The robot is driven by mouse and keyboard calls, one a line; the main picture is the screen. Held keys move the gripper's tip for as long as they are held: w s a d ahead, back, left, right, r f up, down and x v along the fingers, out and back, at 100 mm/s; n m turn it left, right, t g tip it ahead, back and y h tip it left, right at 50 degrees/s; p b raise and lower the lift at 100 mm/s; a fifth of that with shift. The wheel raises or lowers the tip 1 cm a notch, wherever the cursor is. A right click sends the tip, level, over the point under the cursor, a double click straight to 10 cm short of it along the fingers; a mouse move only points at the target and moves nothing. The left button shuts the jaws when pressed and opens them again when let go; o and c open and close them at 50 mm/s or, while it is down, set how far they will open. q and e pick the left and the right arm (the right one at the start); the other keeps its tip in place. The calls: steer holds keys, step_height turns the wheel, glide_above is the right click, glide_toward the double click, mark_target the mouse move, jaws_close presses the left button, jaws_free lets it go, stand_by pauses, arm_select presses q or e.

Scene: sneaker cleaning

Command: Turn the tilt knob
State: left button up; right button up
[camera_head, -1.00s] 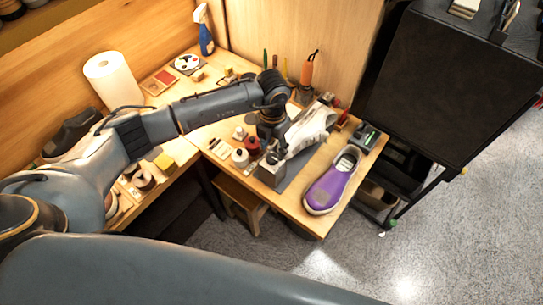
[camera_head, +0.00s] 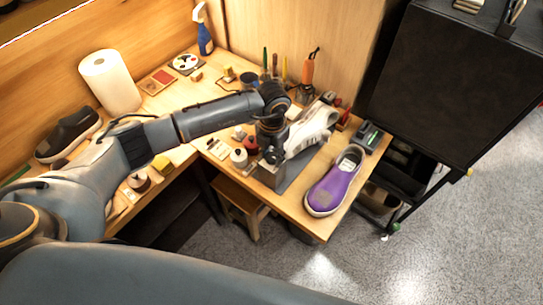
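My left arm comes in from the left across the workbench. My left gripper (camera_head: 273,155) points down at the near end of a grey metal stand (camera_head: 267,176). Its fingertips are small and dark against the stand, so I cannot tell whether they are open or touch anything. A white sneaker (camera_head: 312,130) is tilted on the stand, just right of the gripper. The tilt knob cannot be made out; the gripper may hide it. My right gripper is not in view.
A purple shoe (camera_head: 334,187) lies at the bench's right edge. Small jars (camera_head: 239,157) stand left of the gripper. A black cabinet (camera_head: 455,80) stands right.

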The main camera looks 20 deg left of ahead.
arm_select(q)
steer(key=c, duration=0.4)
steer(key=n, duration=0.2)
steer(key=shift+n+p, duration=0.4)
steer(key=shift+n, duration=0.6)
steer(key=shift+n+p, duration=0.5)
steer(key=shift+n, duration=1.5)
